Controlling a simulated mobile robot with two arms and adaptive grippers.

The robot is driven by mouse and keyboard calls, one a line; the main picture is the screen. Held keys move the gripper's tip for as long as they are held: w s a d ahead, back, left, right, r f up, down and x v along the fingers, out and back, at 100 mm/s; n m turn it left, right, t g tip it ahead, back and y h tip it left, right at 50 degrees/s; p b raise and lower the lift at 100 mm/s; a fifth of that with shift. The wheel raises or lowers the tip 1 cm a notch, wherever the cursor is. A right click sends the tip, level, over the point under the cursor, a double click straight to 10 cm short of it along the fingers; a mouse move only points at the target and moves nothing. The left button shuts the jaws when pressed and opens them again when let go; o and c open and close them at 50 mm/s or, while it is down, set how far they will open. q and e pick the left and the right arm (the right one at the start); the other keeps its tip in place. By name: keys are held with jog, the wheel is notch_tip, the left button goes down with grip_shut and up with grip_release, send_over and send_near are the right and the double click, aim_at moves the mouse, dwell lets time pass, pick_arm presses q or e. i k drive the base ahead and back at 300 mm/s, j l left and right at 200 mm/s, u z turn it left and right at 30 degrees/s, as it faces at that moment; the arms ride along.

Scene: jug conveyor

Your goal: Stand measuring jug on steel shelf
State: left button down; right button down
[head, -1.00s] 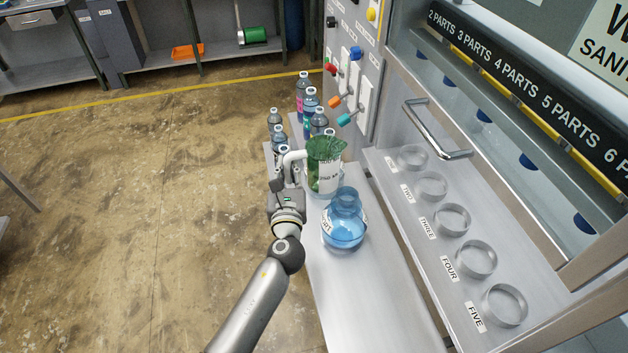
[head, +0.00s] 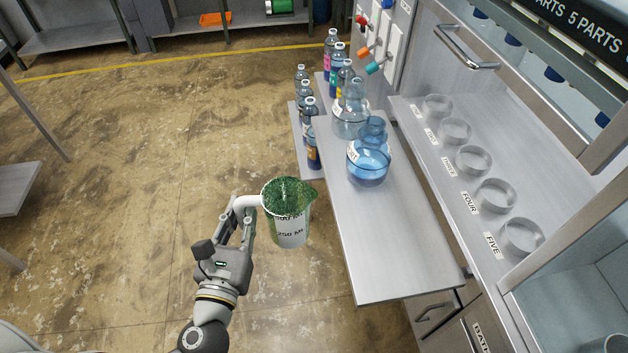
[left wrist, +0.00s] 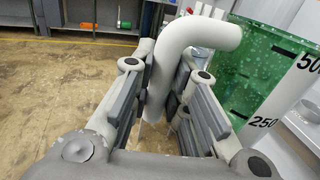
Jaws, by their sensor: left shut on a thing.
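The measuring jug (head: 289,225) has a white handle, black volume marks and green contents or a green upper part. It is upright in the air over the floor, left of the steel shelf (head: 405,255). My left gripper (head: 243,215) is shut on the jug's handle. In the left wrist view, the handle (left wrist: 180,60) passes between the fingers and the jug's green wall (left wrist: 255,75) shows at the right. My right gripper is not in view.
A blue flask (head: 368,165) and a clear flask (head: 350,118) stand at the shelf's far end. Several bottles (head: 313,150) stand on a side ledge left of them. The shelf's near part is bare. Several clear rings (head: 473,160) line the numbered counter at right.

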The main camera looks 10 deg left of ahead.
aim_at(385, 253)
jog(key=z, duration=0.4)
jog(key=j+z, duration=0.1)
jog(key=z, duration=0.75)
jog(key=k+z, duration=0.1)
jog(key=z, duration=0.35)
jog(key=k+j, duration=0.3)
jog(key=j, duration=0.15)
jog(key=k+j, duration=0.3)
jog(key=j+z, duration=0.05)
jog(key=j, duration=0.05)
